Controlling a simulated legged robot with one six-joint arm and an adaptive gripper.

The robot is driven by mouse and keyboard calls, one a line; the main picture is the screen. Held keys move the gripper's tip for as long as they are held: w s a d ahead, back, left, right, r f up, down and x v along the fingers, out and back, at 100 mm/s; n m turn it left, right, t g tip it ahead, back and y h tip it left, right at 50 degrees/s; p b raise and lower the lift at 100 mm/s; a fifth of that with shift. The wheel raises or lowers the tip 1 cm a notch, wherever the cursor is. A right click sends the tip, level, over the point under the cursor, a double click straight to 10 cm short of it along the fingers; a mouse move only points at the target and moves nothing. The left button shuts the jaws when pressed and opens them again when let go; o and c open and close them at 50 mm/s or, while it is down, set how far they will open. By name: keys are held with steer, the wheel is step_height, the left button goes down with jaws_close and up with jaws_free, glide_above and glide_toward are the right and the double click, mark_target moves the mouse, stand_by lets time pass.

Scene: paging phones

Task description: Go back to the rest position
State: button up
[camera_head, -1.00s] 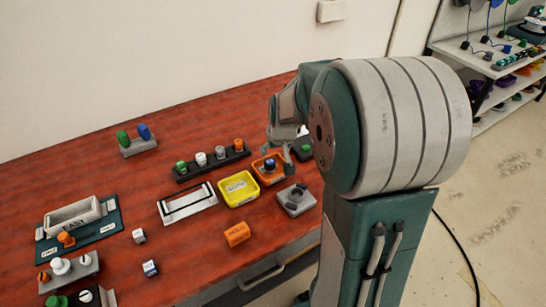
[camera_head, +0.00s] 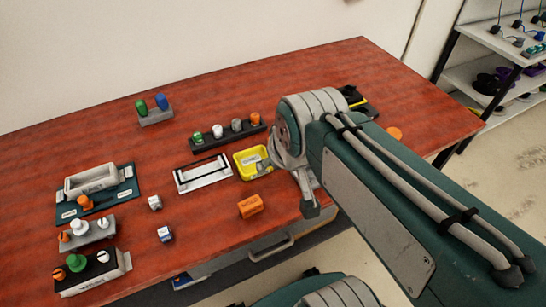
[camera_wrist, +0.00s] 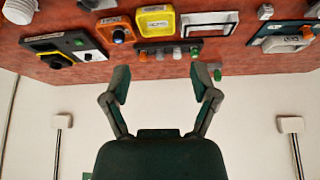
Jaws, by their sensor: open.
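My gripper (camera_wrist: 162,84) is open and empty in the wrist view, its two fingers spread wide apart. In the head view my arm reaches in from the lower right. The gripper is at its far end, over the table's front edge right of the yellow tray (camera_head: 241,167), and partly hidden by my own wrist. No object is between the fingers.
The red table (camera_head: 120,145) holds a rack of coloured pegs (camera_head: 226,139), a white frame (camera_head: 203,176), an orange block (camera_head: 250,206), a green-based box (camera_head: 122,206) and knob blocks (camera_head: 92,232). A shelf (camera_head: 481,80) stands at the right, beyond a floor gap.

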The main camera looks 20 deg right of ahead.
steer(key=s, duration=0.3)
steer(key=shift+a, duration=0.4)
